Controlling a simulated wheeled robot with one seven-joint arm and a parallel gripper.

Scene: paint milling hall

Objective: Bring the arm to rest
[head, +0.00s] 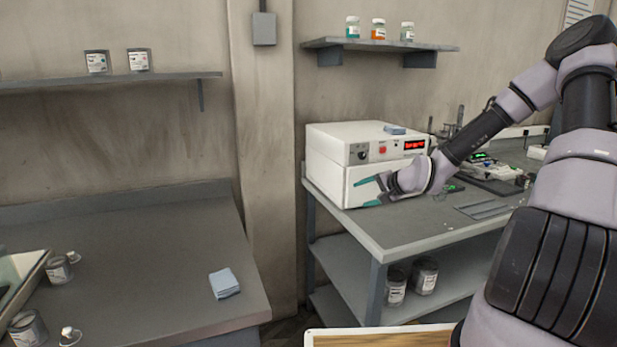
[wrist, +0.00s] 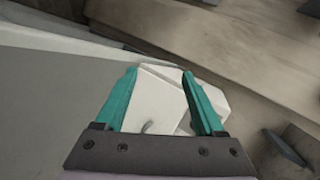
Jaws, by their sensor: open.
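My arm reaches in from the right in the head view, bent at the elbow. My gripper (head: 366,192) is in front of the white bench instrument (head: 345,180) with a red display, above the left end of the grey bench (head: 410,226). Its two teal fingers point left and stand apart, with nothing seen held. In the wrist view the open fingers (wrist: 158,76) frame a pale white boxy shape (wrist: 158,100) beyond them. I cannot tell from the pictures whether the fingers touch the instrument.
A blue folded cloth (head: 224,284) lies on the left bench (head: 140,245) near several cans. A wall shelf (head: 380,45) holds three jars. Small devices (head: 490,165) stand on the right bench behind my arm. A wooden-topped surface (head: 380,338) shows at the bottom.

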